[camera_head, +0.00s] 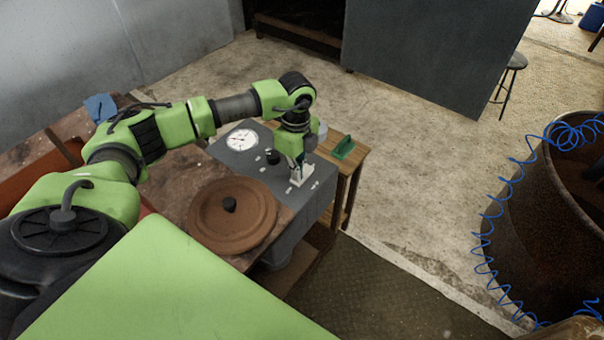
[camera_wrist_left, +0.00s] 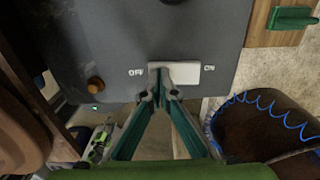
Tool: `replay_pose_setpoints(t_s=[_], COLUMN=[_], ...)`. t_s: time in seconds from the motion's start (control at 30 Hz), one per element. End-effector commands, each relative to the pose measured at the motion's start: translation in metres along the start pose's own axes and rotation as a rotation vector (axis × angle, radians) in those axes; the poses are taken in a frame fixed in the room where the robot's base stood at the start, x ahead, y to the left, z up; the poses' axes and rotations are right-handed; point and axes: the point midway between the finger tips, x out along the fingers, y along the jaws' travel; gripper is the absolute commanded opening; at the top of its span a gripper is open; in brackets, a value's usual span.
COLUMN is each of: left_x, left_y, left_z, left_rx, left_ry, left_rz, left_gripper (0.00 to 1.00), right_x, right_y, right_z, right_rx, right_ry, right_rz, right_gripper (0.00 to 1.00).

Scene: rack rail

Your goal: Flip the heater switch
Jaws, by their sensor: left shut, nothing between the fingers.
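The heater is a grey box (camera_head: 310,205) at the edge of the worktable, with a round white gauge and a dark knob on its panel. Its switch (camera_head: 302,177) is a small white piece near the front right. In the left wrist view the white switch (camera_wrist_left: 187,75) lies between the printed words OFF, on the left, and ON, on the right. My left gripper (camera_head: 295,172) points down at the switch. In the wrist view its fingertips (camera_wrist_left: 165,95) are shut and empty at the switch's OFF side, covering part of it; contact is unclear. My right gripper is not in view.
A round brown lid (camera_head: 232,215) with a black knob lies beside the heater. A small orange button (camera_wrist_left: 95,84) is on the panel, left of OFF. A green object (camera_head: 343,148) sits on a wooden stand behind. A rusty barrel (camera_head: 545,240) with blue coiled hose stands right. Floor between is clear.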

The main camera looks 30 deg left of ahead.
Motion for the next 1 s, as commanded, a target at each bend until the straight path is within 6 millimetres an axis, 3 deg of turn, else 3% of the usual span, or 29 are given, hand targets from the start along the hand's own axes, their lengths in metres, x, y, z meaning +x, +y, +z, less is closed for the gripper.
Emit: replay_pose_setpoints(t_s=[0.23,1.0], left_x=[-0.009,-0.069], left_y=[0.0,0.0], left_z=[0.0,0.0], left_rx=[0.0,0.0], left_ry=[0.0,0.0], left_rz=[0.0,0.001], left_gripper=[0.0,0.0], right_x=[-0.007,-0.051], right_y=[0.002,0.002], right_z=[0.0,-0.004], right_rx=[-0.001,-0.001], right_ry=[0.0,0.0], right_rz=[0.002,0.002], right_gripper=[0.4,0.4])
